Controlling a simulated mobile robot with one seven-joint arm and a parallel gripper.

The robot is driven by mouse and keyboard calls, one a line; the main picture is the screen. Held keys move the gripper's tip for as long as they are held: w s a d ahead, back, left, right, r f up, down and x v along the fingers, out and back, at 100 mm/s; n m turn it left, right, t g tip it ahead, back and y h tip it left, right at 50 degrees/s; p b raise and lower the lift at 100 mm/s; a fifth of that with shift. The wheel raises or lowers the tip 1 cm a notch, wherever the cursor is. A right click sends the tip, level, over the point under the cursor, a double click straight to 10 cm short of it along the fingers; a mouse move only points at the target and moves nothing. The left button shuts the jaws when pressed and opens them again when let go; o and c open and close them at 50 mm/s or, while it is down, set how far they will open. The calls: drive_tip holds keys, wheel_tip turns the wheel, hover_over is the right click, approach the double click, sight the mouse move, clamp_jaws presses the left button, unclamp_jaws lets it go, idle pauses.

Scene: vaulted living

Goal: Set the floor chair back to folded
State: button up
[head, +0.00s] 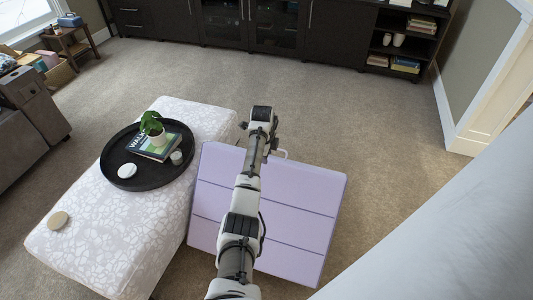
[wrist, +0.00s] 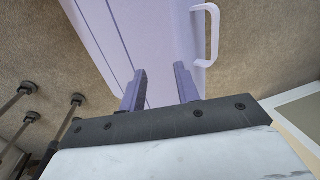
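The floor chair (head: 285,205) is a lavender slab with panel seams, resting on the carpet to the right of the ottoman. It looks flat, with no raised backrest visible; my arm covers part of it. A pale loop handle (head: 283,153) sticks out at its far edge. The wrist view shows the chair (wrist: 150,30) and the handle (wrist: 216,38) beyond my fingers, to the right. My gripper (wrist: 160,72) is open, its two fingers apart with nothing held between them. In the head view my gripper (head: 270,142) is over the chair's far edge, near the handle.
The patterned ottoman (head: 75,235) stands close along the chair's left side, bearing a black tray (head: 113,173) with a plant and books. A pale surface (head: 450,235) fills the lower right. Dark cabinets (head: 165,22) line the back. Carpet beyond the chair is clear.

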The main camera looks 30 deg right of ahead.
wheel_tip(320, 180, up, 13)
drive_tip(key=s+a+b, duration=0.1)
drive_tip(key=shift+s+a+b, duration=0.25)
drive_tip(key=shift+a+b, duration=0.1)
idle(0.3)
idle(0.3)
